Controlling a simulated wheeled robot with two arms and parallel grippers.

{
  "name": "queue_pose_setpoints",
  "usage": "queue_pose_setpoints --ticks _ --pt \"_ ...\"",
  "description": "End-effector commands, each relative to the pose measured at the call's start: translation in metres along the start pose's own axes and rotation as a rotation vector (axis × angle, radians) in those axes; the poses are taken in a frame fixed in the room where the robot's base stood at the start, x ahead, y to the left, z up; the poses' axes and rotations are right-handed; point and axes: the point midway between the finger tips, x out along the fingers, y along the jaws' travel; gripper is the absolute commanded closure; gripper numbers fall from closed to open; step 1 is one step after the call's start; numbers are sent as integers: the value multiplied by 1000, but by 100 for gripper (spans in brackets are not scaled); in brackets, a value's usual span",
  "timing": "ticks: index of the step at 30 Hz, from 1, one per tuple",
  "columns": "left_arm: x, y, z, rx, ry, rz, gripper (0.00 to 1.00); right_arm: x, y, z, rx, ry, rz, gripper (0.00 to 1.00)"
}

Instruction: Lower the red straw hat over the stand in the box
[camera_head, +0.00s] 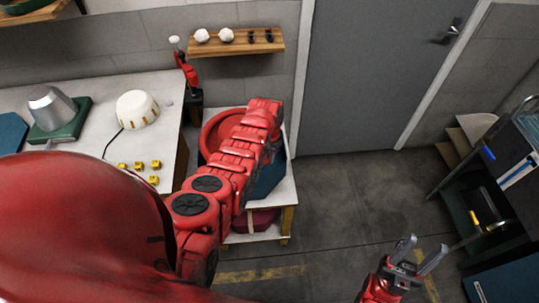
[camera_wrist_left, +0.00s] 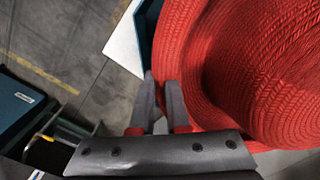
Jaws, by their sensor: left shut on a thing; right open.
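The red straw hat (camera_wrist_left: 245,70) fills the right of the left wrist view, its woven brim curving toward my fingers. My left gripper (camera_wrist_left: 163,100) is shut on the brim at the hat's near left edge. In the head view, part of the hat (camera_head: 216,125) shows at the dark blue box (camera_head: 268,182), largely behind my left arm. The box also shows as a blue edge beside the hat in the left wrist view (camera_wrist_left: 147,22). The stand is hidden in both views. My right gripper (camera_head: 418,256) is open and empty over the floor at lower right.
The box stands on a small white table (camera_head: 284,212). A wooden shelf (camera_head: 240,42) hangs behind. A dark cart (camera_head: 515,170) stands at right; floor between is clear.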

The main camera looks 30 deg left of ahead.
Motion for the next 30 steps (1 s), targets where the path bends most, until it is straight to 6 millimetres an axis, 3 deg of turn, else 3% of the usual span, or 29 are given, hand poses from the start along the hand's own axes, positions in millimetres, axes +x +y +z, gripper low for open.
queue_pose_setpoints --ticks 3,30 --pt "19 0 0 0 -2 1 100 -16 -1 3 0 0 0 50" --pt "118 1 -2 1 0 0 100 -109 -5 18 0 0 0 50"
